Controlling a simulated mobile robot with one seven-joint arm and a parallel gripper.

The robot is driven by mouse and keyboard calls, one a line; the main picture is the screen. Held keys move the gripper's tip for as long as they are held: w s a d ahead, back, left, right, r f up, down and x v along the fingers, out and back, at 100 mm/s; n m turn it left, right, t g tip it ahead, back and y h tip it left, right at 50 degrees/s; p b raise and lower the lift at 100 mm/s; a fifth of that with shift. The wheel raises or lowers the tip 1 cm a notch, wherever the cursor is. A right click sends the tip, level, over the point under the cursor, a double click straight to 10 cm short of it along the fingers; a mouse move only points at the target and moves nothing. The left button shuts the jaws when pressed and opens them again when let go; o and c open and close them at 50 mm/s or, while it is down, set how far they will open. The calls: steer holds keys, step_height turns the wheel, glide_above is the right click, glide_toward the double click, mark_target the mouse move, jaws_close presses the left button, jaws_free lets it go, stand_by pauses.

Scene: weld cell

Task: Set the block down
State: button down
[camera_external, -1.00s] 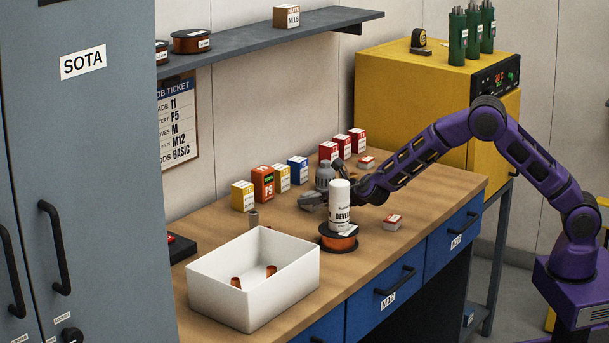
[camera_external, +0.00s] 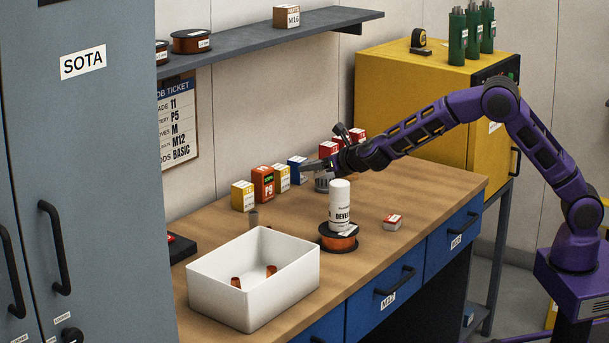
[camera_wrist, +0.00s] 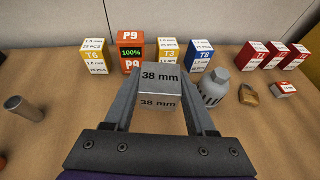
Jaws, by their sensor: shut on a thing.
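The block (camera_wrist: 160,86) is a grey metal cuboid marked "38 mm". In the wrist view it sits between both fingers of my gripper (camera_wrist: 161,100), which is shut on it. Its lower face is in shadow and the bench shows beyond it, with the row of boxes behind. In the external view my gripper (camera_external: 312,167) is above the back part of the wooden bench (camera_external: 420,190), near the blue box (camera_external: 297,171). The block is hard to tell from the fingers there. The block appears held clear of the bench.
Behind stand an orange P9 box (camera_wrist: 131,50), yellow boxes and red boxes. A grey jar (camera_wrist: 213,86) stands right of the block. A white bottle (camera_external: 339,205) stands on a spool (camera_external: 338,240). A white bin (camera_external: 225,297) is front left. The bench front right is mostly clear.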

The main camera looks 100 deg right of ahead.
steer(key=s+a+r+m+g+h, duration=0.1)
steer(key=s+a+m+g+h, duration=0.2)
steer(key=s, duration=1.6)
steer(key=y+b, duration=0.2)
glide_above(393, 209)
step_height(393, 209, down, 6)
steer(key=shift+r, duration=0.1)
steer(key=shift+h, duration=0.3)
steer(key=shift+f+b, duration=0.45)
steer(key=shift+f, duration=1.65)
steer(key=shift+f, duration=0.2)
steer(key=shift+c, duration=1.1)
jaws_free()
steer(key=shift+r, duration=0.15)
